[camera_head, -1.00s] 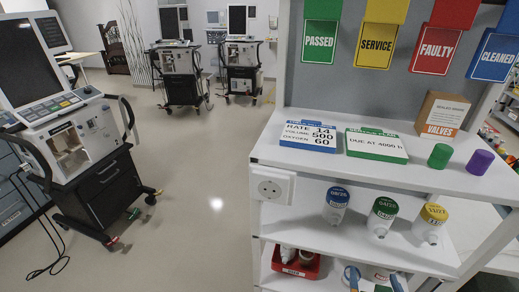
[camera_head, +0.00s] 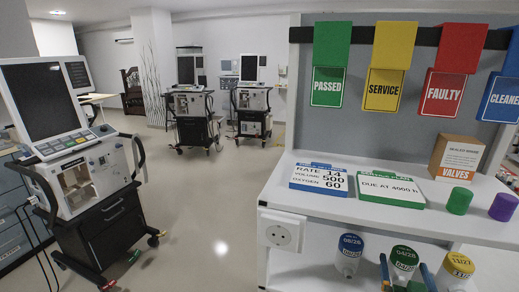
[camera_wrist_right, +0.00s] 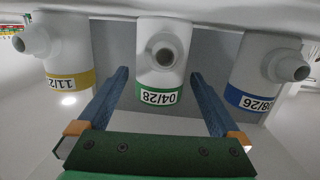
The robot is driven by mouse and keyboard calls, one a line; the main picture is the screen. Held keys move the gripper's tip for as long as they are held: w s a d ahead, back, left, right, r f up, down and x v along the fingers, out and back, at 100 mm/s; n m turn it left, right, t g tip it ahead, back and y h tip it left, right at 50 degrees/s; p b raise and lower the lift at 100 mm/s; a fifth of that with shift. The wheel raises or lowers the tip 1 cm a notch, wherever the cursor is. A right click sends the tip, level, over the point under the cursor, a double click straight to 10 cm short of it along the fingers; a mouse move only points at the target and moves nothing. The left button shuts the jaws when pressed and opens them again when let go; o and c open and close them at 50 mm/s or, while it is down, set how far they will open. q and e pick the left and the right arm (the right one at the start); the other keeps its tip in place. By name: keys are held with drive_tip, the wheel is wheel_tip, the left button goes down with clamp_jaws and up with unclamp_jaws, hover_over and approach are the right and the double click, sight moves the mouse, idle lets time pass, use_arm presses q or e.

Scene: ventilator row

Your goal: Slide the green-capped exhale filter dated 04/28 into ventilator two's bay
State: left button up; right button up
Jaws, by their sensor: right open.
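The green-capped filter (camera_head: 404,258), labelled 04/28, stands on the shelf below the white top, between a blue-capped filter (camera_head: 349,250) labelled 08/26 and a yellow-capped one (camera_head: 456,270). In the right wrist view the green-banded filter (camera_wrist_right: 163,55) appears upside down, its port facing me. My left gripper is not in view. A ventilator with an open bay (camera_head: 76,186) stands at left; its number is unreadable.
Two more ventilators (camera_head: 192,103) (camera_head: 252,98) stand at the back. The shelf top carries a blue-edged card (camera_head: 319,178), a green-edged card (camera_head: 376,188), a valves box (camera_head: 456,157), and green (camera_head: 459,201) and purple (camera_head: 503,207) caps. The floor between is clear.

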drive_tip(key=shift+x, duration=0.9)
drive_tip(key=shift+a, duration=0.1)
drive_tip(key=c, duration=1.3)
